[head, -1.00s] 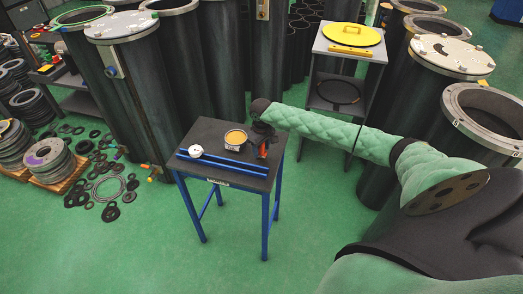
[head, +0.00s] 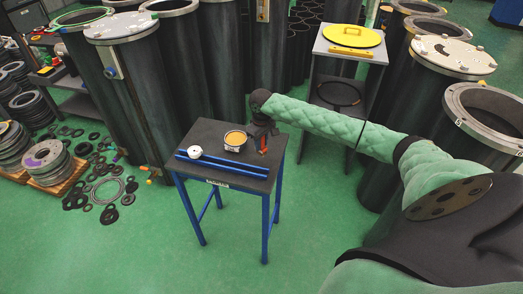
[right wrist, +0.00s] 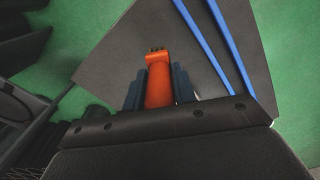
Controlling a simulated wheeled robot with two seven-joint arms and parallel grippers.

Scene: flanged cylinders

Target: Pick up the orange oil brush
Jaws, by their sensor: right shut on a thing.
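The orange oil brush (right wrist: 158,84) is between the two dark fingers of my right gripper (right wrist: 157,86) in the right wrist view. The fingers are shut on it, and its dark tip points toward the tabletop. In the head view my right gripper (head: 262,142) is over the right back part of the small table (head: 212,133), and a bit of the orange brush (head: 264,151) shows under it. Whether the brush touches the tabletop is hard to tell. My left gripper is not in view.
A tin with yellow-orange contents (head: 235,140), a white cup (head: 195,152) and two blue rods (head: 223,164) are on the table. A grey shelf stand with a yellow lid (head: 353,35) is behind. Tall dark cylinders (head: 470,130) stand around. Green floor is free in front.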

